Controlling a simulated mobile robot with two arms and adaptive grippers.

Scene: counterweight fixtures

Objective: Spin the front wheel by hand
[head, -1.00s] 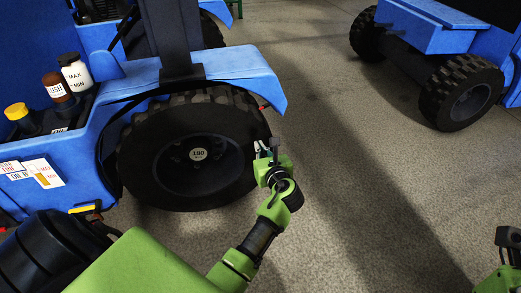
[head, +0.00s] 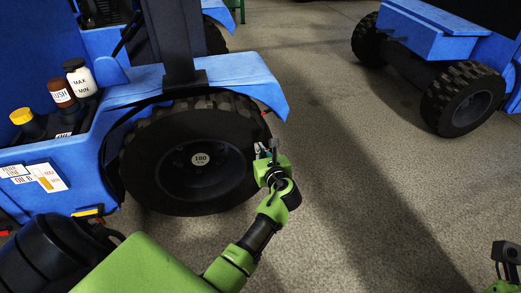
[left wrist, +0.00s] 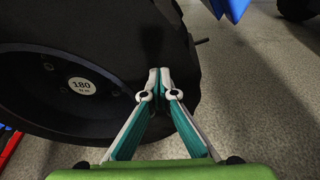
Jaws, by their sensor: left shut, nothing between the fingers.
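The front wheel (head: 200,168) of the blue vehicle is a black tyre with chunky tread and a dark hub marked 180. It stands under a blue fender, and it also shows large at the left of the left wrist view (left wrist: 58,88). My left gripper (head: 265,151) is at the right edge of the tyre in the head view. In the left wrist view its fingertips (left wrist: 159,72) are together in front of the tyre's outer edge, with nothing between them. I cannot tell whether they touch the rubber. My right gripper (head: 508,252) shows at the lower right edge, away from the wheel.
The blue fender (head: 232,84) overhangs the wheel. Bottles, including a white one (head: 80,76) and a yellow-capped one (head: 24,122), sit on the vehicle at left. Another blue vehicle with a black wheel (head: 464,98) stands at upper right. The grey floor (head: 350,170) between is clear.

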